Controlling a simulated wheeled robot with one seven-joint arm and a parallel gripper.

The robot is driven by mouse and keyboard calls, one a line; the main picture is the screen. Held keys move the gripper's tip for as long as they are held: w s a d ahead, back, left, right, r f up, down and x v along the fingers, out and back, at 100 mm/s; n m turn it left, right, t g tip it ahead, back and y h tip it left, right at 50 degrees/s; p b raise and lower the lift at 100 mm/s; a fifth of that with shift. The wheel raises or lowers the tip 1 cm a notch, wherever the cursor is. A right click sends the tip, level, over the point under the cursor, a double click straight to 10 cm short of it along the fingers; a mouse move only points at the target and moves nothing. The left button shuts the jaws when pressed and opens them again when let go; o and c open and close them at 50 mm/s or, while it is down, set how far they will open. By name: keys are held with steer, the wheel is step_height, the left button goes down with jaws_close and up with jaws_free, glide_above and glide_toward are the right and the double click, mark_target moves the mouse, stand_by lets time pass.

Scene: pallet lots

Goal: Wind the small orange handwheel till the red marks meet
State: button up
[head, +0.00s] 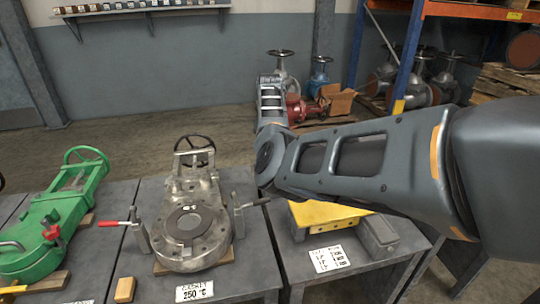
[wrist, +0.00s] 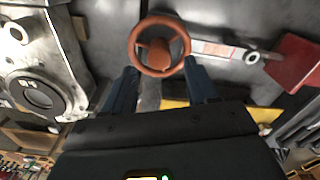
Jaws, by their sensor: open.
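The small orange handwheel (wrist: 159,47) shows in the wrist view as a round rim with a hub and spokes, at the top middle. My gripper (wrist: 161,80) is open, with its two dark fingers apart and their tips near the lower left and lower right of the rim. I cannot tell whether either finger touches the rim. In the head view neither the handwheel nor my fingers can be made out; my arm covers that area above the yellow block (head: 325,217). I cannot make out the red marks in either view.
A green valve (head: 62,220) is farther left. In the wrist view a metal bar (wrist: 222,48) and a red plate (wrist: 296,62) lie right of the wheel.

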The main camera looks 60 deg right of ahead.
steer(key=shift+r, duration=2.25)
steer(key=shift+r, duration=0.1)
